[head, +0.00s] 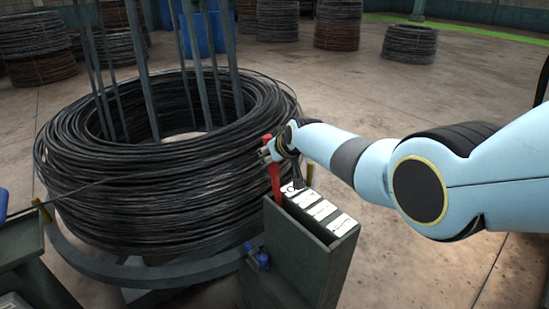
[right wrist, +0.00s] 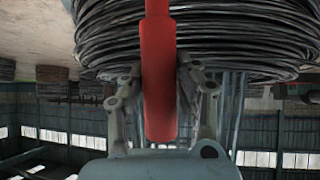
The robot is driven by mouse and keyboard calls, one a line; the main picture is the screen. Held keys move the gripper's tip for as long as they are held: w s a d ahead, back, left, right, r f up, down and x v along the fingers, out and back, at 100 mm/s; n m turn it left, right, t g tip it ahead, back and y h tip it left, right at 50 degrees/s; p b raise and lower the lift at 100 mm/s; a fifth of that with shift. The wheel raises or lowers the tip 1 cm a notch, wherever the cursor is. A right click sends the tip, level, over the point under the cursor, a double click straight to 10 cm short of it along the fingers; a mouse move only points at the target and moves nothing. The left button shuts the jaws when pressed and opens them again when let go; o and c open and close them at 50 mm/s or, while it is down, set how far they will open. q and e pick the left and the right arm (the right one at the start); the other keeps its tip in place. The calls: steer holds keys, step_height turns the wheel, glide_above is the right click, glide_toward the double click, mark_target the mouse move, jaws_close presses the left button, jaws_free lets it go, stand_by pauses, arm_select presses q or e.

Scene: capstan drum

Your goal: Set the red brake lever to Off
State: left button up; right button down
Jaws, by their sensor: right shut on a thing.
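The red brake lever (head: 274,178) stands nearly upright at the far left end of a dark green box (head: 304,262). White label plates (head: 321,209) lie in a row along the box top; their words are too small to read. My right gripper (head: 269,151) is at the upper part of the lever. In the right wrist view the red lever (right wrist: 158,70) runs between the two fingers of my right gripper (right wrist: 160,88), which is shut on it. My left gripper is not in view.
A large coil of black wire (head: 160,200) sits on the drum directly left of the box, with grey posts rising inside it. A blue part (head: 257,258) is on the box's left side. More coils (head: 408,44) stand far back. Floor right of the box is clear.

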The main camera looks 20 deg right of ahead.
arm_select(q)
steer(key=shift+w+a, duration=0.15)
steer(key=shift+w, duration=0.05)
arm_select(e)
steer(key=shift+w+r, duration=0.15)
steer(key=shift+r, duration=0.05)
steer(key=c, duration=1.2)
jaws_free()
steer(key=shift+f, duration=0.1)
steer(key=shift+c, duration=0.2)
steer(key=o, duration=0.3)
steer(key=shift+w+a+f, duration=0.1)
steer(key=shift+w+f, duration=0.1)
steer(key=shift+s+r, duration=0.1)
steer(key=shift+s, duration=0.05)
steer(key=shift+s+r, duration=0.3)
steer(key=shift+s, duration=0.1)
steer(key=v, duration=1.1)
